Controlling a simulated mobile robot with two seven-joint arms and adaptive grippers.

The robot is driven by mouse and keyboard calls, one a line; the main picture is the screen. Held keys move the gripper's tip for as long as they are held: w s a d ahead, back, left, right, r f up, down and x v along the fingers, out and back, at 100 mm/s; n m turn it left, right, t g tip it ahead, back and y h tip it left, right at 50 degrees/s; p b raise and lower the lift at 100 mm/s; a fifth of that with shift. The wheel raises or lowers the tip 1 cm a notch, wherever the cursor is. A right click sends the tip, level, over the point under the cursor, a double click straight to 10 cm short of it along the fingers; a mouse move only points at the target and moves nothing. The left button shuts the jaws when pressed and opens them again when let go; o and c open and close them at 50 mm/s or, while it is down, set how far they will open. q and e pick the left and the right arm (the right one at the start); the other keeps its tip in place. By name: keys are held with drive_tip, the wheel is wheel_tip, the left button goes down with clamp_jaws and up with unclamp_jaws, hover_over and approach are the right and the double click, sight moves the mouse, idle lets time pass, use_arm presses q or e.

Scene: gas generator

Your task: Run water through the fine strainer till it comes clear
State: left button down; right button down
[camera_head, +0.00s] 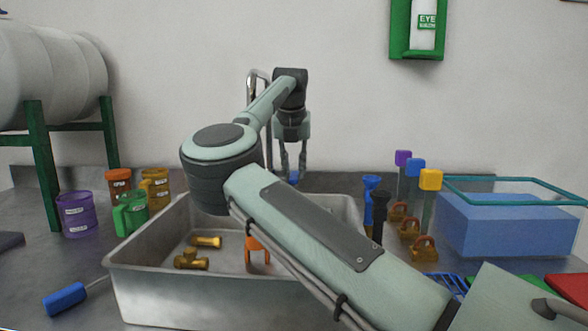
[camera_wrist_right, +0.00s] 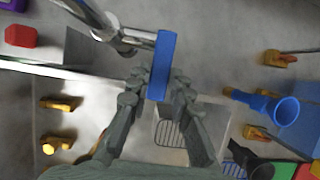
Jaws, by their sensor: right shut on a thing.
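My right gripper (camera_head: 292,165) reaches over the back of the steel sink. In the wrist view its fingers (camera_wrist_right: 158,85) are shut on a blue handle (camera_wrist_right: 162,50) beside the chrome tap (camera_wrist_right: 105,25); a bit of the blue handle (camera_head: 294,177) shows below the fingers in the head view. The tap (camera_head: 257,76) is partly hidden behind my right arm. The steel sink (camera_head: 170,298) holds brass fittings (camera_head: 205,241) and an orange object (camera_head: 257,250). A grey mesh piece (camera_wrist_right: 170,132) shows below the fingers; I cannot tell if it is the strainer. I see no running water.
Coloured cups (camera_head: 77,212) stand at left. A blue-handled tool (camera_head: 65,299) lies front left. A large cylinder (camera_head: 50,62) stands on green legs.

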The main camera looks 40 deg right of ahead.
drive_tip(key=shift+r, duration=0.1)
drive_tip(key=c, duration=1.4)
unclamp_jaws()
drive_tip(key=shift+o, duration=0.2)
drive_tip(key=v, duration=1.2)
